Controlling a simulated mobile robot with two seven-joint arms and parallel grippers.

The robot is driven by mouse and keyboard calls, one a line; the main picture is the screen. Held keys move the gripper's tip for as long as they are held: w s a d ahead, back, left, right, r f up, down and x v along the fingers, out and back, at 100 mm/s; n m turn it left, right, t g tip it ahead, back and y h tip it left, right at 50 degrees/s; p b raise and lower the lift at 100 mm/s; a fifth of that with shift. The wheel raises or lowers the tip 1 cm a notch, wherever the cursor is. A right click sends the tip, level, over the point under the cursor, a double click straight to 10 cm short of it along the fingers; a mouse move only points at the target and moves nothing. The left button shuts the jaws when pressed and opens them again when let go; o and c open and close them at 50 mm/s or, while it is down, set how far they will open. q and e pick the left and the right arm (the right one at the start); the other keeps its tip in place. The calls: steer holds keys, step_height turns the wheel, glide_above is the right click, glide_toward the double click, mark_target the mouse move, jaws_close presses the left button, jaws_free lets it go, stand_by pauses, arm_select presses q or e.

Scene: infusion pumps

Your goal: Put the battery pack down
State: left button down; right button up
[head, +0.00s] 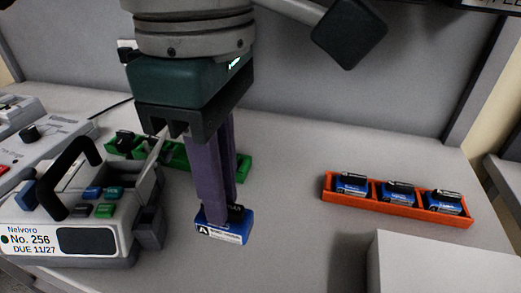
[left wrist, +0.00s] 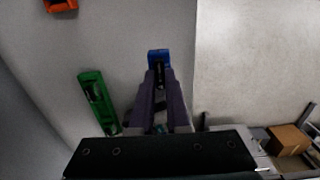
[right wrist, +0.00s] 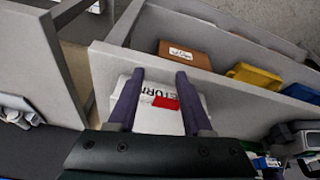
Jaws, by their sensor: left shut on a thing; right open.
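A blue battery pack (head: 224,230) with a white label marked "A" hangs between the purple fingertips of my left gripper (head: 222,203), which is shut on it. It appears held above the grey worktop. In the left wrist view the pack (left wrist: 158,55) shows at the fingertips, apart from both trays. A green tray (head: 244,170) lies behind the fingers, partly hidden by them; a dark item shows at its left end. An orange tray (head: 328,189) at the right holds three blue packs (head: 397,193). My right gripper (right wrist: 160,76) is open, with nothing held between its fingers.
An infusion pump (head: 87,240) with a black handle, marked "No. 256", stands at the left. A pale box (head: 440,265) fills the front right. The right wrist view shows a white "RETURN" surface (right wrist: 160,120) and a brown box (right wrist: 184,55).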

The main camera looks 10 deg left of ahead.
arm_select(q)
step_height(320, 180, down, 10)
steer(key=shift+r, duration=0.1)
stand_by(0.4)
steer(key=shift+f+b, duration=0.25)
steer(key=shift+b, duration=0.05)
steer(key=c, duration=0.9)
jaws_free()
steer(key=shift+r, duration=0.15)
step_height(320, 180, up, 12)
steer(key=shift+r, duration=0.1)
